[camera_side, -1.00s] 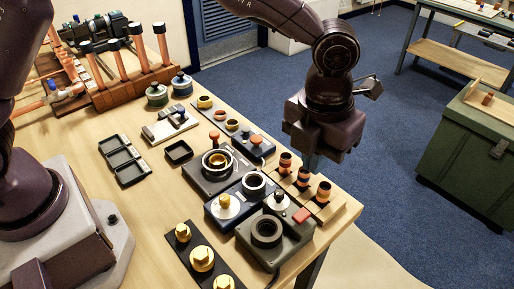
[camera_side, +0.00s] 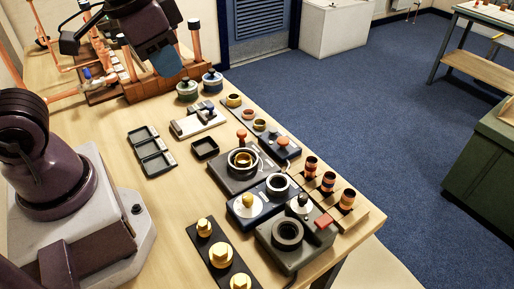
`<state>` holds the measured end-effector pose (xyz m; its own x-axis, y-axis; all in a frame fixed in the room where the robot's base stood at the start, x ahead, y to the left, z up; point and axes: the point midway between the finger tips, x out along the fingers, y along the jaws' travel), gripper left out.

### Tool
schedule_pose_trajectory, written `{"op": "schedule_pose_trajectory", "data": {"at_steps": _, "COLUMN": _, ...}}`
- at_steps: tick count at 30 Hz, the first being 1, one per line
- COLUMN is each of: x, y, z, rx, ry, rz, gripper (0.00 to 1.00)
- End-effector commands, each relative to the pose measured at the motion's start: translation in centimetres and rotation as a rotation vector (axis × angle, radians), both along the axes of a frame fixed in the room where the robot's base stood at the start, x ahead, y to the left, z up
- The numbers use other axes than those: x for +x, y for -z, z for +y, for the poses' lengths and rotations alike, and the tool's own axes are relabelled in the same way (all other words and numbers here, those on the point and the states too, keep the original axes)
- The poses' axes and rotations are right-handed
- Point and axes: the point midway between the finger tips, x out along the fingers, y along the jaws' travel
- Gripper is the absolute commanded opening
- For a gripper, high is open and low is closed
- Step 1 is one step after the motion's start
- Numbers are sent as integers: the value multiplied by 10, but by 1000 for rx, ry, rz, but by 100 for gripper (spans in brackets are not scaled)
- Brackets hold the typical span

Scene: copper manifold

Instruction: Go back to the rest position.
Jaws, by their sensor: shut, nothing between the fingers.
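My gripper (camera_side: 167,62) is at the top left, over or in front of the copper manifold (camera_side: 112,68) on its brown wooden base. Its dark purple body hangs down from the top edge, with grey-blue fingers below. The fingers are shut, with nothing seen in them. I cannot tell how far they are from the manifold. The gripper hides part of the manifold's upright copper pipes.
On the wooden table (camera_side: 190,180) stand two lidded pots (camera_side: 187,90), empty black trays (camera_side: 150,152), dark fixtures with rings (camera_side: 287,232), a strip of brass fittings (camera_side: 220,255) and a wooden rack of copper pieces (camera_side: 328,182).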

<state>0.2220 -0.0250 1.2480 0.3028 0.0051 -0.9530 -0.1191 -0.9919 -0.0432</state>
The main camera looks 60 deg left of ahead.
Motion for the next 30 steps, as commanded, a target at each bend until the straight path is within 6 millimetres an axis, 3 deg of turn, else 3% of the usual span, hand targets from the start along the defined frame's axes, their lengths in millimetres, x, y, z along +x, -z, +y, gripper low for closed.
{"op": "schedule_pose_trajectory", "data": {"at_steps": 6, "x": -25, "y": -19, "z": 21, "rx": -54, "ry": -104, "rz": -140, "gripper": 0}}
{"op": "schedule_pose_trajectory", "data": {"at_steps": 10, "x": -27, "y": -27, "z": 24, "rx": -57, "ry": -115, "rz": -183, "gripper": 0}}
{"op": "schedule_pose_trajectory", "data": {"at_steps": 30, "x": -27, "y": -27, "z": 24, "rx": -57, "ry": -115, "rz": -183, "gripper": 0}}
